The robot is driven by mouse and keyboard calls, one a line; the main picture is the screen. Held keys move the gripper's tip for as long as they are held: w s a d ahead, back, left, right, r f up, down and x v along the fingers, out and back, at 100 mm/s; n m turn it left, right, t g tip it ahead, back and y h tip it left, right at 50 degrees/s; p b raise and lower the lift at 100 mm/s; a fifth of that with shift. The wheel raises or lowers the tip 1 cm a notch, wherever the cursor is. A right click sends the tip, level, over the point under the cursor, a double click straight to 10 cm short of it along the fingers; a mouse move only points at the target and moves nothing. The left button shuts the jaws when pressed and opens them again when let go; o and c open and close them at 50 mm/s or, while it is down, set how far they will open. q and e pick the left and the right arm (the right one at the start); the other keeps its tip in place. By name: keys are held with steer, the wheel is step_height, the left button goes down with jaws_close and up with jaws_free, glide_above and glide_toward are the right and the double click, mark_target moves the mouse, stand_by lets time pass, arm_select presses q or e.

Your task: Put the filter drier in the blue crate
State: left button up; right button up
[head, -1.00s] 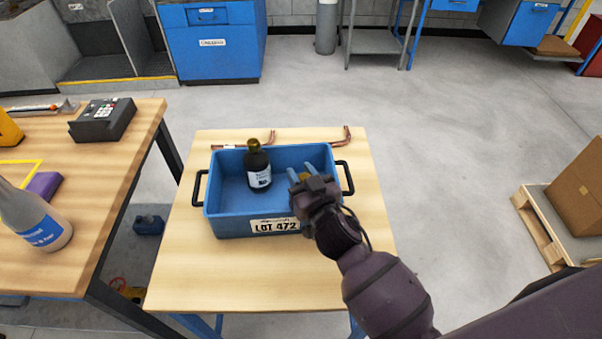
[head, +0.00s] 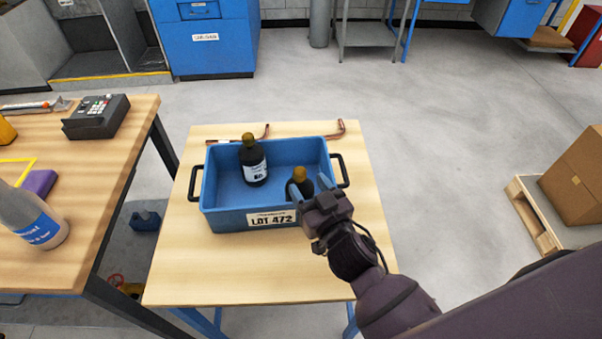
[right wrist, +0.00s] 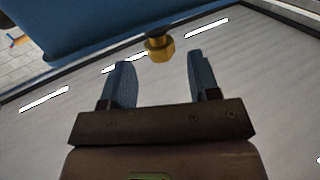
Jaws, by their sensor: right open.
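The blue crate (head: 227,220), labelled LOT 472, stands on a small wooden table. A dark bottle-shaped piece with a brass top and white label (head: 254,163) is inside at its left, slightly tilted. A second dark brass-topped piece (head: 300,174) is at the crate's right side, its lower part hidden by my right gripper. I cannot tell which one is the filter drier. My right gripper (head: 311,187) is open at the crate's front right. In the right wrist view, a brass end (right wrist: 158,47) shows just beyond and between its parted fingers. My left gripper is out of view.
Bent copper tubes (head: 342,131) lie behind the crate on the wooden table (head: 240,280), whose front is bare. A workbench (head: 110,180) at left holds a keypad device (head: 97,117) and a grey bottle (head: 40,228). A cardboard box (head: 580,180) stands at right.

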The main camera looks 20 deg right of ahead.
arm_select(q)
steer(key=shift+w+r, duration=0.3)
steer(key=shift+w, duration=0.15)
arm_select(e)
steer(key=shift+s+d, duration=0.2)
steer(key=shift+s, duration=1.2)
steer(key=shift+s+d, duration=0.15)
steer(key=shift+s, duration=1.25)
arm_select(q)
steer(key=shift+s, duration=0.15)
